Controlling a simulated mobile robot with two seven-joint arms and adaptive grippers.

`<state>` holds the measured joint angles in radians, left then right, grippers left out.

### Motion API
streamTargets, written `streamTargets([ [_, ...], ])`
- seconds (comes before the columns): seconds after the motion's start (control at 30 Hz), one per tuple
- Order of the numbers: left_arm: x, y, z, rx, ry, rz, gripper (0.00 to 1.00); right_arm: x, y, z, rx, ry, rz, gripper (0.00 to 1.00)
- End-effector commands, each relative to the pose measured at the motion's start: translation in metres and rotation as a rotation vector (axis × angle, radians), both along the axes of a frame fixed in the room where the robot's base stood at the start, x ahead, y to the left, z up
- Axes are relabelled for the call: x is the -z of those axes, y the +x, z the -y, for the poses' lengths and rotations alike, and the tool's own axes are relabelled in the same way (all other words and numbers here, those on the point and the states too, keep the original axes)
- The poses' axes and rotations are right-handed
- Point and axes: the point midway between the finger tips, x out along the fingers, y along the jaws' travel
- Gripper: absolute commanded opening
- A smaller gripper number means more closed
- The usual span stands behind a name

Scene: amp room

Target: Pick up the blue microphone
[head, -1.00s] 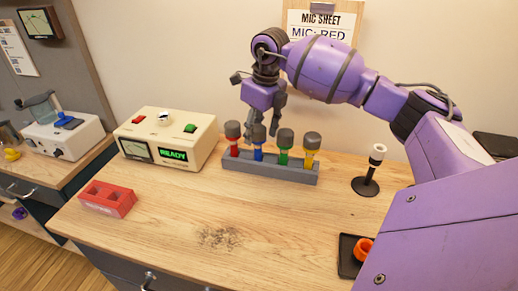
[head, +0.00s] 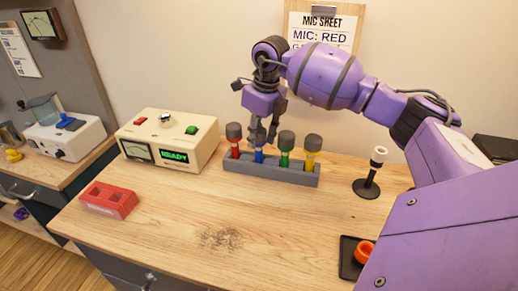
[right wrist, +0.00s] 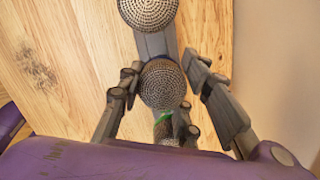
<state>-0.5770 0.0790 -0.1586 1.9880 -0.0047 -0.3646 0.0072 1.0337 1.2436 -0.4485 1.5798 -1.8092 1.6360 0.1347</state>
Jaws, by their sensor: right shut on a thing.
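The blue microphone (head: 259,156) stands upright in the grey rack, second from the left, between the red and green ones. My right gripper (head: 263,138) is over it from above, shut on its upper part, and hides most of its head in the head view. In the right wrist view its round mesh head (right wrist: 162,84) sits between the two fingers. The microphone still appears seated in the rack. My left gripper is not in view.
The grey rack (head: 290,177) also holds a red (head: 234,140), a green (head: 285,148) and a yellow microphone (head: 311,150). A cream READY box (head: 170,140) stands left, a red block (head: 108,200) at front left, a black stand (head: 370,175) right. The front middle is clear.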

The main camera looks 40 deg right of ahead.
Motion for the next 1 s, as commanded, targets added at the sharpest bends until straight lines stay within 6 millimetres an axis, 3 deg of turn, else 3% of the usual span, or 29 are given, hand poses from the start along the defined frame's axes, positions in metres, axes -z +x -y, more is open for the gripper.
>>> streamTargets([
  [0.27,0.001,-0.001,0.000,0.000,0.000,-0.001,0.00,-0.011,0.001,0.000,0.000,-0.001,0.003,0.00],
  [0.43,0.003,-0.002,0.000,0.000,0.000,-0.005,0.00,-0.033,0.001,0.000,-0.001,0.000,0.003,0.00],
  [0.77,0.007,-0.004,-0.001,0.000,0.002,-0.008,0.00,-0.093,-0.036,-0.036,-0.003,-0.003,0.005,0.00],
  [1.0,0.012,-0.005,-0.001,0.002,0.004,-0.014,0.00,-0.116,-0.076,-0.076,-0.004,-0.002,0.003,0.00],
])
